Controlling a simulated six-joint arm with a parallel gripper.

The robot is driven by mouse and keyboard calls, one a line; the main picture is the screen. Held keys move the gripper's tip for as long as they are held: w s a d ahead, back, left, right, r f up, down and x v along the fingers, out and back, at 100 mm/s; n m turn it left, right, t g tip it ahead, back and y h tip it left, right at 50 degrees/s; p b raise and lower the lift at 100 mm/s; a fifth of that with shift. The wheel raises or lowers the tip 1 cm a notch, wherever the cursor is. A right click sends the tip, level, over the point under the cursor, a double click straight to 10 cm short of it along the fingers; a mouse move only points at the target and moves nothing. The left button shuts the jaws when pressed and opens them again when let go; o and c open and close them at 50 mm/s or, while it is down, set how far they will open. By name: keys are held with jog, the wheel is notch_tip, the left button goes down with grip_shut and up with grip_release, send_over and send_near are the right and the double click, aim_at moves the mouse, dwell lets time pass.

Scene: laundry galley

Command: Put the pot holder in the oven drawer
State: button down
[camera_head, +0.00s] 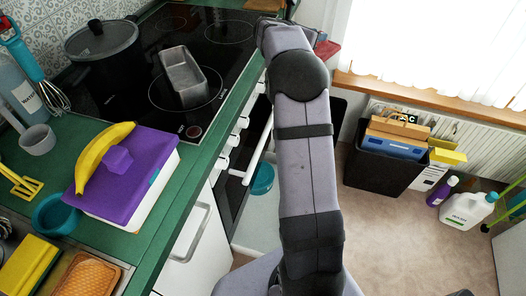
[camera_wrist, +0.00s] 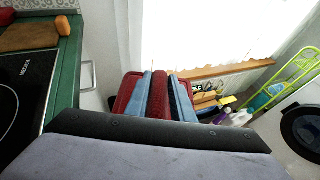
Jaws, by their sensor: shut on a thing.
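My gripper (camera_wrist: 160,84) is shut on the red pot holder (camera_wrist: 128,94), and it holds it up in front of the window side of the room. In the head view my arm reaches to the far end of the counter, and a red edge of the pot holder (camera_head: 328,49) shows beside the wrist. The fingers are mostly hidden there. Low beneath the oven front, the oven drawer (camera_head: 253,216) appears pulled out, with a pale inside and a teal bowl (camera_head: 263,178) in it. My arm hides part of it. The pot holder is apart from the drawer.
The black hob (camera_head: 213,85) carries a dark pot (camera_head: 103,50) and a loaf tin (camera_head: 182,76). A white oven handle (camera_head: 260,142) sticks out above the drawer. A black bin (camera_head: 375,165) and bottles (camera_head: 468,210) stand by the radiator. Open floor lies at right.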

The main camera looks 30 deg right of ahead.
jog(key=s+a+f+b, duration=0.1)
jog(key=s+f+b, duration=0.55)
jog(key=f, duration=0.75)
jog(key=s+f+b, duration=0.4)
jog(key=f+b, duration=0.6)
jog(key=f, duration=0.4)
jog(key=s+a+f+n+t+y+b, duration=0.1)
jog(key=s+a+f+n+t+b, duration=0.15)
jog(key=a+f+b, duration=0.75)
jog(key=s+a+f+n+t+y+b, duration=0.1)
jog(key=s+a+f+b, duration=0.3)
jog(key=f, duration=1.1)
jog(key=s+a+f+n+t+y+b, duration=0.15)
jog(key=a+f+b, duration=0.5)
jog(key=f, duration=0.65)
jog(key=f+b, duration=0.6)
jog(key=b, duration=0.1)
jog(key=d+f+b, duration=0.1)
jog(key=f+b, duration=0.2)
jog(key=shift+s+f+b, duration=0.1)
jog(key=shift+f+b, duration=0.15)
jog(key=shift+b, duration=0.05)
jog(key=shift+f+b, duration=0.45)
jog(key=shift+f, duration=0.05)
jog(key=shift+f, duration=0.15)
